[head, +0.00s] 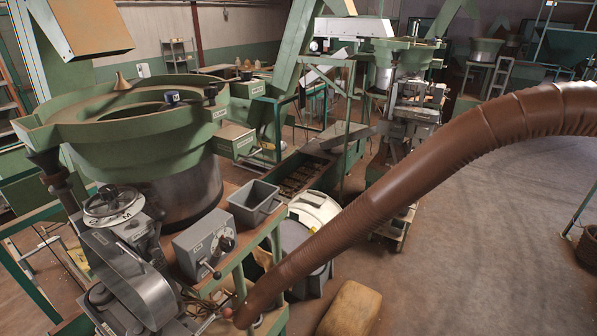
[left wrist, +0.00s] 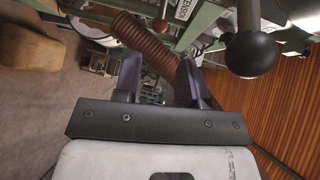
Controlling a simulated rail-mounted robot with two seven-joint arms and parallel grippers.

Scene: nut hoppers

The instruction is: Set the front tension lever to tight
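In the left wrist view, my left gripper (left wrist: 158,78) has its two dark fingers spread apart, with nothing between the tips. A lever with a dark ball knob (left wrist: 250,54) on a metal rod is close by, to the right of the fingers and apart from them. A label plate reading "TENSION" (left wrist: 185,9) shows at the top edge, on a green frame. In the head view, a grey control box (head: 204,243) has a dial and a small lever with a dark knob (head: 217,274). I cannot tell which way the front tension lever is set. My right gripper shows in neither view.
A thick brown corrugated hose (head: 400,180) crosses the head view and lies beyond the fingers in the left wrist view (left wrist: 143,42). A green hopper bowl (head: 120,140), a grey bin (head: 254,202) and a tan sack (head: 350,309) stand around.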

